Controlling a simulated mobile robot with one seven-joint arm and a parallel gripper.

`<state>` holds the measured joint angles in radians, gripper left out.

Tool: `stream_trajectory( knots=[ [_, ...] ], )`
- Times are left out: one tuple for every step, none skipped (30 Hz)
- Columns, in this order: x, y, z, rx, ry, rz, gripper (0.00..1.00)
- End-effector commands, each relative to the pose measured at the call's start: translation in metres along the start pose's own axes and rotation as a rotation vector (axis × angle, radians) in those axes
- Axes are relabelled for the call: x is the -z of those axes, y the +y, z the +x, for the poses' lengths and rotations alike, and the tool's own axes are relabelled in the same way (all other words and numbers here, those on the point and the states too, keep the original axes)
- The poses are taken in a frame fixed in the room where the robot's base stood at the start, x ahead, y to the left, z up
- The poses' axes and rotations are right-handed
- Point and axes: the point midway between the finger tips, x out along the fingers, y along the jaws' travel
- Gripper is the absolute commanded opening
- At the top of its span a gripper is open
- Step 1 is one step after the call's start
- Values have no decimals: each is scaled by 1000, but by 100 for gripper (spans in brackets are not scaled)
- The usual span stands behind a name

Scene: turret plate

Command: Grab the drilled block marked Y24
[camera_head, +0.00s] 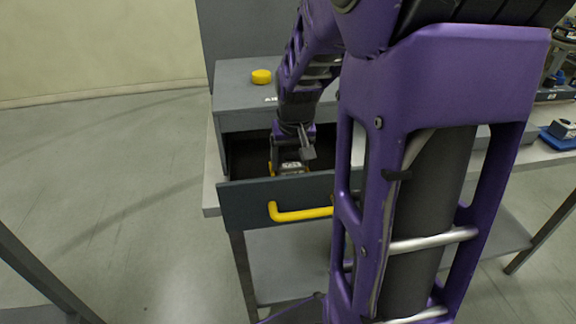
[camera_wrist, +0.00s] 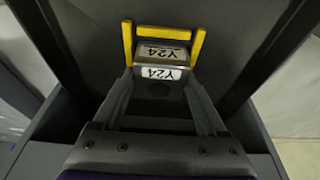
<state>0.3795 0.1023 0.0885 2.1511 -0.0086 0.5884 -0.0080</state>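The drilled block marked Y24 (camera_wrist: 161,82) is grey, with white Y24 labels on two faces and a dark round hole below the nearer label. It sits inside the open drawer, where it also shows in the head view (camera_head: 291,167). My gripper (camera_wrist: 163,45) has its two yellow-tipped fingers down on the left and right sides of the block. The fingers lie very close to its sides; I cannot tell whether they press on it. In the head view my gripper (camera_head: 288,165) reaches down into the drawer, and my arm hides part of it.
The dark drawer (camera_head: 245,205) is pulled out, with its walls close around my gripper. Its yellow handle (camera_head: 300,213) is on the front. A yellow round piece (camera_head: 261,76) lies on the grey cabinet top (camera_head: 232,88). A blue item (camera_head: 563,130) is on the bench at right.

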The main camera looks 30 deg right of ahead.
Motion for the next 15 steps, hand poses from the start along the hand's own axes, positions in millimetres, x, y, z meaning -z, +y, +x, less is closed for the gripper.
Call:
stream_trajectory(
  knots=[
    [0,0,0,0,0,0,50],
    [0,0,0,0,0,0,44],
    [0,0,0,0,0,0,37],
    [0,0,0,0,0,0,32],
    [0,0,0,0,0,0,26],
    [0,0,0,0,0,0,19],
    [0,0,0,0,0,0,14],
    [0,0,0,0,0,0,8],
    [0,0,0,0,0,0,1],
    [0,0,0,0,0,0,0],
    [0,0,0,0,0,0,0],
    [1,0,-1,0,2,0,0],
    [1,0,-1,0,2,0,0],
    [1,0,-1,0,2,0,0],
    [1,0,0,0,2,0,0]
  ],
)
